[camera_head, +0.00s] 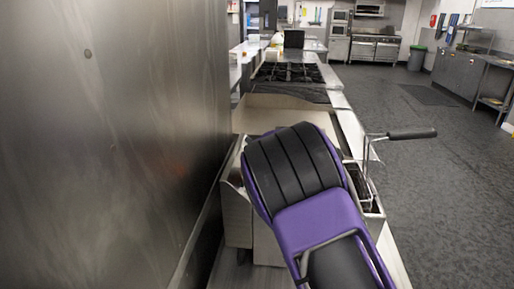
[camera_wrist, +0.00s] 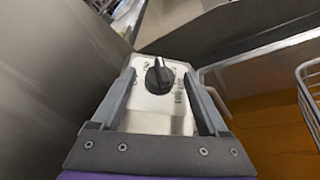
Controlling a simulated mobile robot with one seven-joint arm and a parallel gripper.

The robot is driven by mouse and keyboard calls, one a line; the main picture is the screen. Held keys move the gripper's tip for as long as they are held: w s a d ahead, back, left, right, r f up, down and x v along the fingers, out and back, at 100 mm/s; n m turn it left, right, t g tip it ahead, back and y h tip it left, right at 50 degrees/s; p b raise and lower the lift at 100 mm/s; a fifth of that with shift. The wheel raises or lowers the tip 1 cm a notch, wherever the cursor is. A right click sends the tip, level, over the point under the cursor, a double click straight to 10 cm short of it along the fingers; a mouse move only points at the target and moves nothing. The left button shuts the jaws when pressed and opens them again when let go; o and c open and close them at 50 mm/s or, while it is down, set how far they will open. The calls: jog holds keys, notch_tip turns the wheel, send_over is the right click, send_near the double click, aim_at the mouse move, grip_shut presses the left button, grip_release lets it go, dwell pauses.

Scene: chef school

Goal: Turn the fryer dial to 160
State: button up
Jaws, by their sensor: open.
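The fryer dial (camera_wrist: 159,77) is a round black knob on a pale metal panel (camera_wrist: 152,121) with dark markings around it. It shows in the middle of the wrist view, with its pointer toward the top of the picture. The markings are too small to read. My gripper (camera_wrist: 159,80) is open, with one finger on each side of the dial in the picture. I see no contact between fingers and dial. In the head view my purple and black arm hides the dial and the gripper.
A fryer basket with a black handle (camera_head: 412,133) sits right of my arm. Its wire side (camera_wrist: 312,95) and brown oil (camera_wrist: 262,118) show in the wrist view. A tall steel wall (camera_head: 110,140) stands close on the left. A black stove top (camera_head: 288,72) lies beyond. The right floor (camera_head: 450,190) is clear.

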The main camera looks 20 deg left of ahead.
jog(key=shift+c, duration=0.3)
grip_shut()
jog(key=shift+a+m+h, duration=0.2)
jog(key=shift+m+h, duration=0.2)
jog(key=shift+h, duration=0.1)
jog(key=shift+a+r+m+g+h+p, duration=0.1)
jog(key=shift+r+m+g+h+p, duration=0.2)
jog(key=shift+m+h, duration=0.5)
jog(key=shift+f+h, duration=0.1)
jog(key=shift+h, duration=0.3)
jog(key=shift+o, duration=0.3)
grip_release()
jog(key=shift+s, duration=0.1)
